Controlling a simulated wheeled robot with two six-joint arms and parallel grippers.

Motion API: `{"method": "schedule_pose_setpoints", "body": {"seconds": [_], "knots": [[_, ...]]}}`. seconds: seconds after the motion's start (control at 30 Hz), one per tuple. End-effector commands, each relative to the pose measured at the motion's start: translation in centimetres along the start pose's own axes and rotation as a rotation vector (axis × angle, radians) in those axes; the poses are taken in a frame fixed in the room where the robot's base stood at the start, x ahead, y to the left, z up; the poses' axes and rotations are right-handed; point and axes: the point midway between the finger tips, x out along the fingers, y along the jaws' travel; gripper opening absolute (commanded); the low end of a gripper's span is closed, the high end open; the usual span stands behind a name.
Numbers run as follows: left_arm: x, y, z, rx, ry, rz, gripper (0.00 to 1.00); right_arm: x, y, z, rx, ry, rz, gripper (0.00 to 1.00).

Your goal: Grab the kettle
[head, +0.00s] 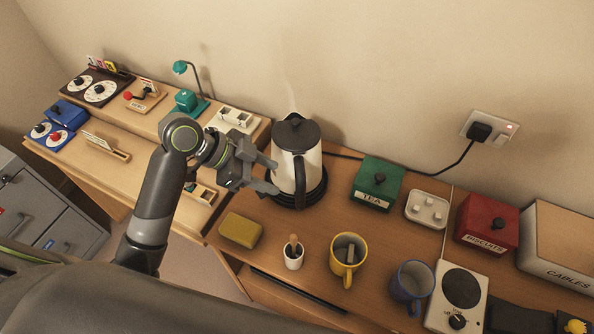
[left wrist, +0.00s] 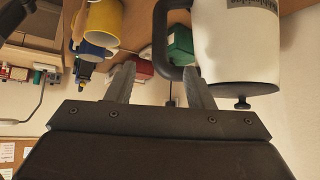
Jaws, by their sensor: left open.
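The kettle (head: 300,150) is white with a black lid, black handle and dark base. It stands upright on the desk at the back middle, beside the wall. My left gripper (head: 272,175) is open and empty, just left of the kettle, with its fingers pointing at the handle side. In the left wrist view, the kettle (left wrist: 236,45) appears upside down at the upper right. Its black handle (left wrist: 161,40) lies ahead, roughly between the lines of the open fingers (left wrist: 158,78). I cannot tell whether a finger touches it. My right gripper is not in view.
Near the gripper are a yellow block (head: 240,231), a small white pot (head: 293,256) and a yellow mug (head: 347,262). A green tea box (head: 378,183) stands right of the kettle. A black cable runs behind it to the wall socket (head: 489,131).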

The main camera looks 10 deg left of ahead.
Motion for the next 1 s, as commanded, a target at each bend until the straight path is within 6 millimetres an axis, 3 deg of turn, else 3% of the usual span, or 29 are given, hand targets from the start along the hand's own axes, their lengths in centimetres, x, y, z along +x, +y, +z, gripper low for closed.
{"method": "schedule_pose_setpoints", "body": {"seconds": [0.3,0.57,0.83,1.0], "knots": [[4.0,0.0,-0.1,-0.003,0.003,0.001,0.48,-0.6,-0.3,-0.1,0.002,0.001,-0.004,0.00],[5.3,0.1,-0.1,-0.002,0.000,0.001,0.48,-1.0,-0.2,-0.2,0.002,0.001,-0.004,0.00],[8.9,0.2,-0.2,-0.004,0.002,0.003,0.48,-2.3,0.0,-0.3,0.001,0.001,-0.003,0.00],[10.0,0.1,-0.1,0.000,0.000,0.000,0.48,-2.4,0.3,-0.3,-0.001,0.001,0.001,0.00]]}}
